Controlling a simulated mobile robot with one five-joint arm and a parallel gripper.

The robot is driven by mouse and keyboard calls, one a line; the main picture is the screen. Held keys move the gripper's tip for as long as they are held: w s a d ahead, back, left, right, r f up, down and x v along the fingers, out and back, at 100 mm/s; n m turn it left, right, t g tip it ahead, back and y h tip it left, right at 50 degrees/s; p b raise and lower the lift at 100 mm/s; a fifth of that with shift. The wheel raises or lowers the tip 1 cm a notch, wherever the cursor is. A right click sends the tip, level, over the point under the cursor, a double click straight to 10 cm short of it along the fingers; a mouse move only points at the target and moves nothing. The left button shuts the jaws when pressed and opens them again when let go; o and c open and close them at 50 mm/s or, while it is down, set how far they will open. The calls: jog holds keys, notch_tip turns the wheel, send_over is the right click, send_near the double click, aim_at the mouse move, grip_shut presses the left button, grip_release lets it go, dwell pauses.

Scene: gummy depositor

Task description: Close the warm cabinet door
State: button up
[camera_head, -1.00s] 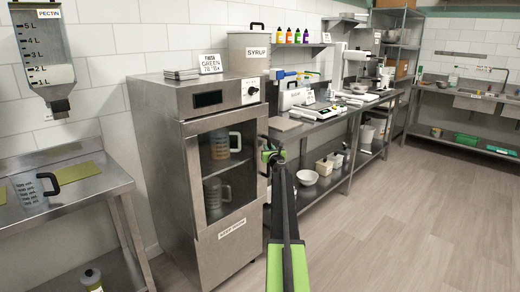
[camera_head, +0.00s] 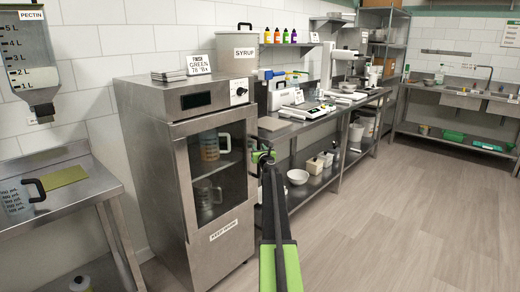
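The warm cabinet (camera_head: 150,170) is a steel box with a dark display and a knob on its upper front. Its door (camera_head: 226,236) has a steel frame, a dark glass pane and a "KEEP WARM" label. The door looks roughly flush with the front; I cannot tell whether a narrow gap is left at its right edge. Two measuring jugs show behind the glass, an upper one (camera_head: 210,146) and a lower one (camera_head: 205,198). My gripper (camera_head: 262,156) is at the door's right edge, at about mid-glass height. Contact and finger opening are too small to tell.
A steel bench (camera_head: 330,118) with scales and bowls runs right of the cabinet. A syrup pot (camera_head: 238,52) and a sign (camera_head: 199,65) stand on top of the cabinet. A steel table (camera_head: 75,205) is at left. The floor (camera_head: 370,225) at right is clear.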

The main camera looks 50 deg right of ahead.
jog(key=shift+w+a, duration=0.15)
jog(key=shift+a, duration=0.05)
jog(key=shift+a, duration=0.1)
jog(key=v, duration=1.7)
jog(key=shift+s, duration=0.35)
jog(key=shift+d, duration=0.25)
